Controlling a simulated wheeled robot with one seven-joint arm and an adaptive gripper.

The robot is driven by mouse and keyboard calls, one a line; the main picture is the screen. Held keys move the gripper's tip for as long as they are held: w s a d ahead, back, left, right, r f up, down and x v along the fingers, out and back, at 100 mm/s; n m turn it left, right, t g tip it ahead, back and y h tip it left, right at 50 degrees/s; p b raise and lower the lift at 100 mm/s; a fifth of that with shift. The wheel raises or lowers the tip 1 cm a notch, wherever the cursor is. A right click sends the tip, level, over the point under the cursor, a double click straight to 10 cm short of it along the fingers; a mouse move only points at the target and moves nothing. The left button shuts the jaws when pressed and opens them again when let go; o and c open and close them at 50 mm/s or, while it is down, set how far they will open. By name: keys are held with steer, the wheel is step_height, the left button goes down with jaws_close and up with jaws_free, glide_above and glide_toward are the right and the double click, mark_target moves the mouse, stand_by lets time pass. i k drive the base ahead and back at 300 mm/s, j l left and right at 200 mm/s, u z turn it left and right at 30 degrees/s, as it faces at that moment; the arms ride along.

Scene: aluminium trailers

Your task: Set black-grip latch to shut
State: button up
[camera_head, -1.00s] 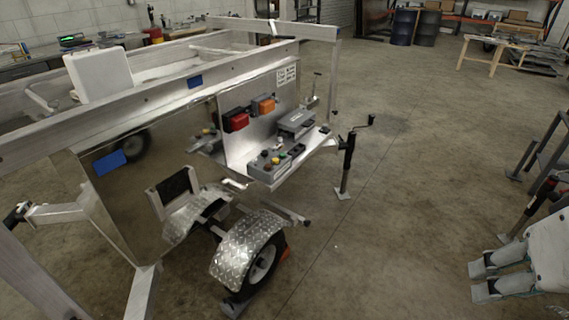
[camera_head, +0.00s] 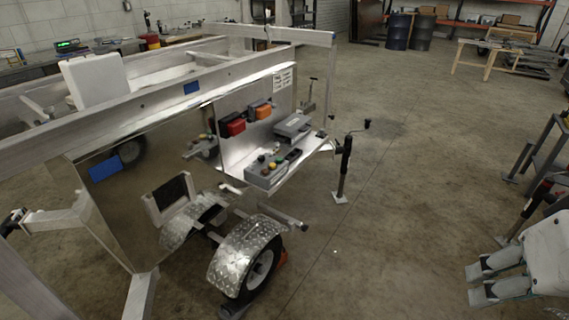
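The aluminium trailer (camera_head: 150,112) fills the left half of the view. A dark-handled lever (camera_head: 268,38) sits on its top rail near the far corner post. Another black grip (camera_head: 13,221) shows on a bracket at the left edge. Both are small, and I cannot tell which is the black-grip latch or how it is set. My gripper (camera_head: 474,286) is at the lower right, with its two grey fingers apart and nothing between them. It is over the floor, well away from the trailer and both black grips.
The trailer's side shelf (camera_head: 286,174) holds grey boxes with coloured buttons. A jack (camera_head: 343,175) with a crank stands beside it. A wheel fender (camera_head: 240,255) juts out below. A grey metal stand (camera_head: 540,150) is at the right. The floor (camera_head: 400,215) between is clear.

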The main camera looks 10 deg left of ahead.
mark_target(311, 87)
steer(key=i+z, duration=0.1)
steer(key=i, duration=0.65)
steer(key=i+j+z, duration=0.1)
steer(key=i, duration=0.6)
steer(key=i+z, duration=0.15)
steer(key=i, duration=0.5)
steer(key=i+z, duration=0.2)
steer(key=i, duration=0.45)
steer(key=i+j+z, duration=0.15)
steer(key=i, duration=0.5)
steer(key=i+l+z, duration=0.15)
steer(key=i, duration=1.75)
steer(key=i+j+u, duration=0.15)
steer(key=i+u, duration=0.6)
steer(key=u, duration=0.15)
steer(key=i+l+u, duration=0.15)
steer(key=i+u, duration=0.25)
steer(key=i+l+u, duration=0.25)
steer(key=u, duration=0.2)
steer(key=i+u, duration=0.45)
steer(key=i+l+u, duration=0.25)
steer(key=u, duration=0.2)
steer(key=i+l+u, duration=0.3)
steer(key=u, duration=0.15)
steer(key=l+z, duration=0.15)
steer(key=z, duration=0.4)
steer(key=i+j, duration=0.05)
